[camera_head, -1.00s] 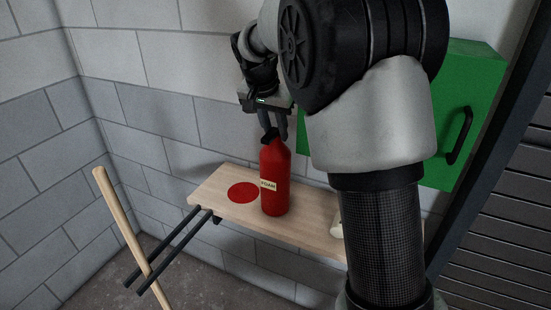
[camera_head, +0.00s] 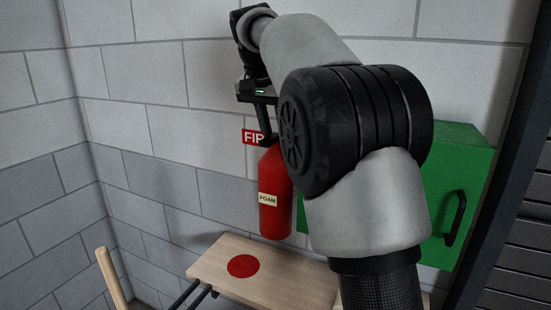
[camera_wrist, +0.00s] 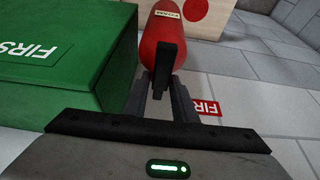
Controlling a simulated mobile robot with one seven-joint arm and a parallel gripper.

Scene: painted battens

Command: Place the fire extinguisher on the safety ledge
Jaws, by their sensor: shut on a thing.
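The red fire extinguisher (camera_head: 275,196) with a FOAM label hangs upright above the wooden ledge (camera_head: 305,288) in the head view. My gripper (camera_head: 265,138) is shut on its top, which is partly hidden by the fingers and my arm. In the wrist view the extinguisher (camera_wrist: 163,38) extends away from the fingers (camera_wrist: 168,95), its black top between them. The ledge carries a red round spot (camera_head: 243,266), to the left of and below the extinguisher. The ledge (camera_wrist: 222,22) and spot (camera_wrist: 195,12) also show in the wrist view.
A green cabinet (camera_head: 468,165) marked FIRST in the wrist view (camera_wrist: 60,60) is on the wall, close to the extinguisher. A red sign (camera_head: 252,137) is on the block wall behind. A wooden pole (camera_head: 110,276) and dark rods (camera_head: 190,296) stand by the ledge's left end.

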